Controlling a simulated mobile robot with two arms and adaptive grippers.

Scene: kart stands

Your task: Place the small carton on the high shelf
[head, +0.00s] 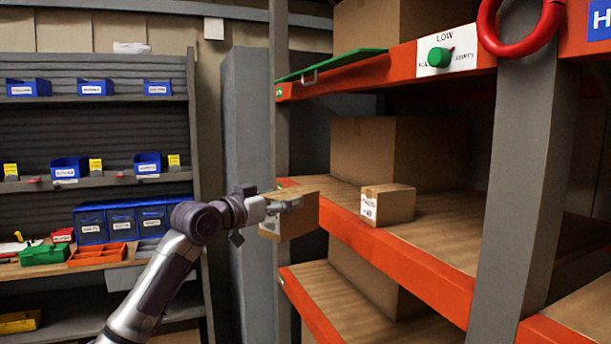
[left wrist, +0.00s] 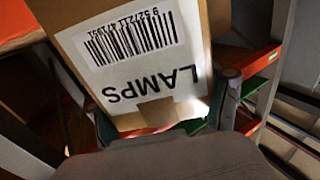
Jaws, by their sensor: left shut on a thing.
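A small brown carton (head: 290,222) is held in my left gripper (head: 284,205), in front of the left end of the middle orange-edged shelf. In the left wrist view the carton (left wrist: 140,45) fills the top, with a white label reading "LAMPS" and a barcode, upside down. The fingers of my left gripper (left wrist: 165,112) are on either side of it. The upper orange-edged shelf (head: 385,72) is above and to the right of the carton. Its front carries a plate (head: 446,50) marked "LOW" with a green knob. My right gripper is not in view.
Another small labelled carton (head: 398,206) sits at the front edge of the middle shelf (head: 440,235), before a larger box (head: 362,150). A big box (head: 385,25) and a green panel (head: 330,64) occupy the upper shelf. A grey post (head: 525,170) stands at right.

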